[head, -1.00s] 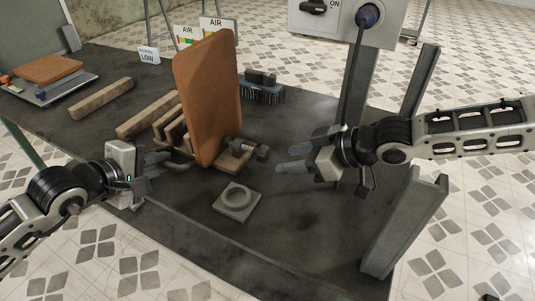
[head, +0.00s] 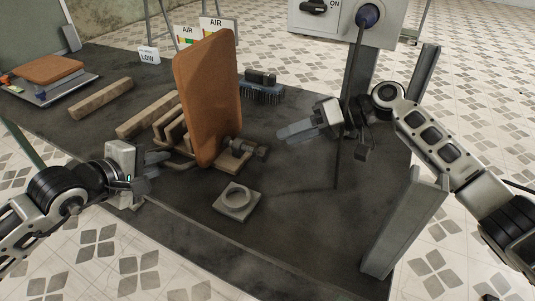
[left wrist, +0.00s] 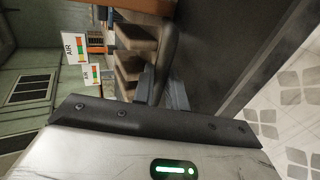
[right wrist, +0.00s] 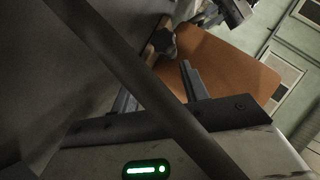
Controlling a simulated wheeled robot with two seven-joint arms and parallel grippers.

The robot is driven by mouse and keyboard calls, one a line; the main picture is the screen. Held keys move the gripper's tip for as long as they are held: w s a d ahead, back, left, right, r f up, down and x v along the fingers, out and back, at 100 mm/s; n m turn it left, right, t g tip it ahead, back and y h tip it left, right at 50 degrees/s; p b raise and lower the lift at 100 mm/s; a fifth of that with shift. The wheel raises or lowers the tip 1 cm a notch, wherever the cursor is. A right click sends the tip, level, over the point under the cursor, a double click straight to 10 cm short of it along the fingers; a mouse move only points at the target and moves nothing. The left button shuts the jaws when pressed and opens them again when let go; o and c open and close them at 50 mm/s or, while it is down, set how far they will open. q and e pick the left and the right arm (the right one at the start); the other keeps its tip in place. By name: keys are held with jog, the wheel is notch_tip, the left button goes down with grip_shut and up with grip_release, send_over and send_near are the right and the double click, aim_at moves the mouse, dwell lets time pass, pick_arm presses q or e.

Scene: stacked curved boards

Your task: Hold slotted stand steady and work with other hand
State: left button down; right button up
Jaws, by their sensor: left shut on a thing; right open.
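The slotted stand (head: 171,129), a row of wooden slats, sits on the dark table. A brown curved board (head: 207,100) stands upright at it, hiding part of it. A clamp-like metal fitting (head: 247,147) is at the board's foot. The left wrist view shows the stand's slats (left wrist: 130,65) just beyond the fingers (left wrist: 160,88). My right gripper (head: 288,132) is open and empty, right of the board. In the right wrist view the board (right wrist: 230,72) lies beyond its fingers (right wrist: 158,88).
A dark cable (head: 352,70) hangs from the grey control box beside my right gripper. A square block with a round ring (head: 237,201) lies in front. A brush (head: 262,89) lies behind. A wooden bar (head: 100,99) and another brown board (head: 50,69) are left.

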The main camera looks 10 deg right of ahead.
aim_at(268, 152)
jog(key=shift+s+d+f+g+y, duration=0.25)
jog(key=shift+s+d+g+y, duration=0.25)
jog(key=shift+s+d+y, duration=0.45)
jog(key=shift+d, duration=0.1)
jog(key=shift+x, duration=3.8)
jog(key=shift+f, duration=0.15)
jog(key=c, duration=0.7)
jog(key=o, duration=0.7)
jog(key=shift+s+d, duration=0.6)
jog(key=shift+d, duration=0.2)
jog(key=shift+s+d, duration=0.55)
jog(key=shift+d, duration=0.3)
jog(key=shift+s+d, duration=0.6)
jog(key=shift+d, duration=0.2)
